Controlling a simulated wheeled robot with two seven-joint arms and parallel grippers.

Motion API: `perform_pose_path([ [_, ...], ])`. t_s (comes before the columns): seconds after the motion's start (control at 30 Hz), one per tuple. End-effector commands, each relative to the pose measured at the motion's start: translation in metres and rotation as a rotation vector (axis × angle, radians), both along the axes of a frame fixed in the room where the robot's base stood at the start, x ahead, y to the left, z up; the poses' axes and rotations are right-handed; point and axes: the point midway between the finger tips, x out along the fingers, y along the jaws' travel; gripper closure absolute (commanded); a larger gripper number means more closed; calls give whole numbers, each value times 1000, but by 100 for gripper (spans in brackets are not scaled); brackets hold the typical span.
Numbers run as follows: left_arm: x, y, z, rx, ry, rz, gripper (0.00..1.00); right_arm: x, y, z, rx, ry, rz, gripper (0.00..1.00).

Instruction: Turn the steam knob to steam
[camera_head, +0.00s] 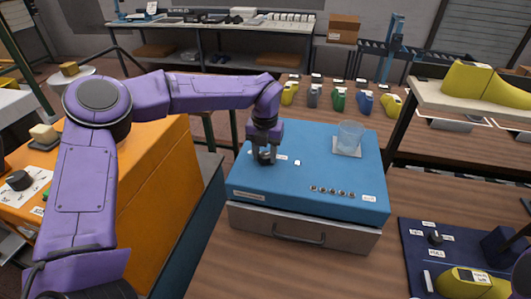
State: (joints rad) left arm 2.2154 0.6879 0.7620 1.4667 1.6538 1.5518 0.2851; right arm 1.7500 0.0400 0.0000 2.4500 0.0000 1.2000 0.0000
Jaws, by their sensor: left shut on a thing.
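My left gripper (264,160) points down over the blue top of a box-shaped unit (310,190) with a drawer. It is shut on a dark knob (264,154) near the back left of that top. The fingers partly hide the knob, so I cannot tell which way it points. Small white labels lie beside it, too small to read. My right gripper is not in view; only a bit of purple shows at the lower right edge.
A clear beaker (350,136) stands on a white pad at the unit's back right. Several small buttons line its front. An orange machine (165,170) with another dark knob (19,180) stands left. A blue panel (460,250) with a yellow shoe last (472,284) lies right.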

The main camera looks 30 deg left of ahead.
Motion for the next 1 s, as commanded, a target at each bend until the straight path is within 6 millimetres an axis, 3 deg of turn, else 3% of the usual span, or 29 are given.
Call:
perform_pose_path([
  [0.1,1,0,1,1,-3,-3,88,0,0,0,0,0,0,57],
  [0.13,1,0,1,1,-3,-3,48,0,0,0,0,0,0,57],
  [0.2,1,0,0,1,-3,-2,32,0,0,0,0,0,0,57],
  [0.57,1,0,8,1,-5,-1,32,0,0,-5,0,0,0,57],
  [0.9,1,0,83,0,-6,0,32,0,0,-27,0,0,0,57],
  [1.0,1,0,97,2,-4,0,32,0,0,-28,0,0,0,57],
])
